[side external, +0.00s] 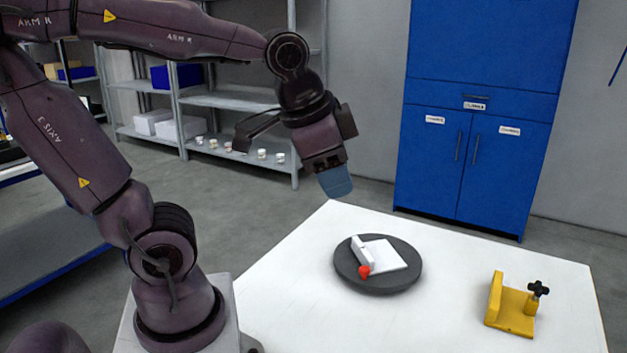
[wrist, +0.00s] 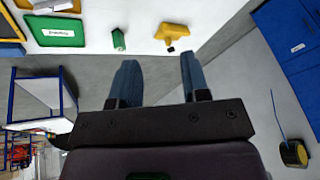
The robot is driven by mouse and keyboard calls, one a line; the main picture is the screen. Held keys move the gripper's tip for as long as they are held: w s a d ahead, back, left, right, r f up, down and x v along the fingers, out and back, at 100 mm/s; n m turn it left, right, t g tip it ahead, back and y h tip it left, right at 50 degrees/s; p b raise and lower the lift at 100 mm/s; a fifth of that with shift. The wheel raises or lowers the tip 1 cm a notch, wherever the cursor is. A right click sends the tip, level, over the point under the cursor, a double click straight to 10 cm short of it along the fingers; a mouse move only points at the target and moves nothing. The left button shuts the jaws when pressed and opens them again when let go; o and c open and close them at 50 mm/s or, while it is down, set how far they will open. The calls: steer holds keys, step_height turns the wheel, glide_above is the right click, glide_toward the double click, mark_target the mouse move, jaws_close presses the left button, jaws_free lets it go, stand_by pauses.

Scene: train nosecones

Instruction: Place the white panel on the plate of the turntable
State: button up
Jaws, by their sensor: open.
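The turntable (side external: 348,274) is a dark grey round plate on the white table in the side view. A white flat panel-like piece (side external: 388,256) lies on its plate, with a raised white block along its left edge and a red knob (side external: 364,271) at the front. I cannot tell whether these white parts are one piece. My gripper (side external: 335,183) is raised behind and left of the turntable, apart from it. In the wrist view, its two blue fingers (wrist: 158,75) are spread with nothing between them. The turntable is not seen there.
A yellow bracket (side external: 512,309) with a black knob stands at the table's right; it also shows in the wrist view (wrist: 173,34). A green block (wrist: 118,39) and a labelled green tray (wrist: 57,31) lie nearby. A blue cabinet (side external: 480,130) stands behind. The table's front middle is clear.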

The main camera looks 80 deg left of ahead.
steer(key=s+d+n, duration=0.1)
steer(key=s+d+n+t+h, duration=0.1)
steer(key=s, duration=0.1)
steer(key=shift+s+f+n, duration=0.15)
steer(key=shift+s+n, duration=0.1)
steer(key=shift+n, duration=0.05)
stand_by(1.0)
